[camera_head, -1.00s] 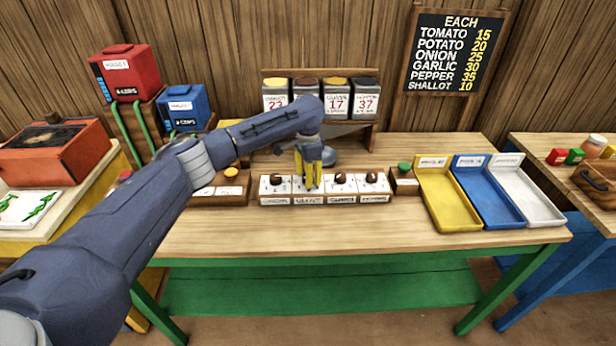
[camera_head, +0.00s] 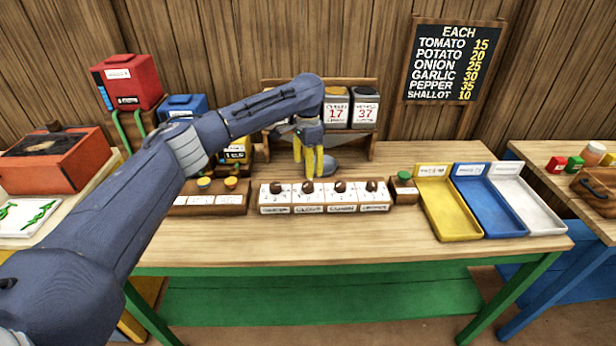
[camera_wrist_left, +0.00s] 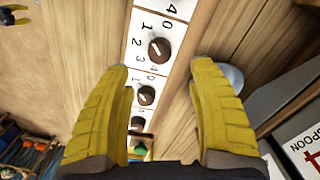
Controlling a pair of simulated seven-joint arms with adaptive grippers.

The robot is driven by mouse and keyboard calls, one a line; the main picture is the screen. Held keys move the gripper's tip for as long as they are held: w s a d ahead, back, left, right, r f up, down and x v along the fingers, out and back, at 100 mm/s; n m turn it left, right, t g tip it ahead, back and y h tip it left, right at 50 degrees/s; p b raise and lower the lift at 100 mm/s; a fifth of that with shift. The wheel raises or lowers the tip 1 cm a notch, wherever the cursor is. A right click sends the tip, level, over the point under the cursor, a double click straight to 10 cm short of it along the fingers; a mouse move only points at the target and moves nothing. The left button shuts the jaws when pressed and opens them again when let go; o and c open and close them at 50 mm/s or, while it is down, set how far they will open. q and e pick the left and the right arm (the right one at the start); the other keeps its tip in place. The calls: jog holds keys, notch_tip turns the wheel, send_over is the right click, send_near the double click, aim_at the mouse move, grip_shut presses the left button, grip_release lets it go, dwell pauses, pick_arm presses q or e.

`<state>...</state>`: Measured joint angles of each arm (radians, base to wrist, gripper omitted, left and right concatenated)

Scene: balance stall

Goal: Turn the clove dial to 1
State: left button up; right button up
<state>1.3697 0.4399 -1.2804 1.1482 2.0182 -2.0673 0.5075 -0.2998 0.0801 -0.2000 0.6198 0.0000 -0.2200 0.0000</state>
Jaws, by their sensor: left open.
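A pale panel (camera_head: 325,207) on the table carries a row of several brown dials. The clove dial (camera_head: 308,187) is second from the left, above the label that reads clove. My left gripper (camera_head: 309,174) is open and empty, with its yellow fingers pointing down above and just behind the panel, apart from the dials. In the left wrist view the left gripper (camera_wrist_left: 162,75) has its fingers wide apart. Between them show dials with numerals and pale pointer marks; I cannot tell for sure which is clove there.
A block with yellow and orange buttons (camera_head: 208,199) stands left of the panel, and a green button (camera_head: 404,176) on a block stands right. Yellow (camera_head: 449,232), blue and white trays lie farther right. Canisters (camera_head: 365,108) stand behind. The table front is clear.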

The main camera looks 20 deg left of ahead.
pick_arm(q)
jog(key=shift+r, duration=1.85)
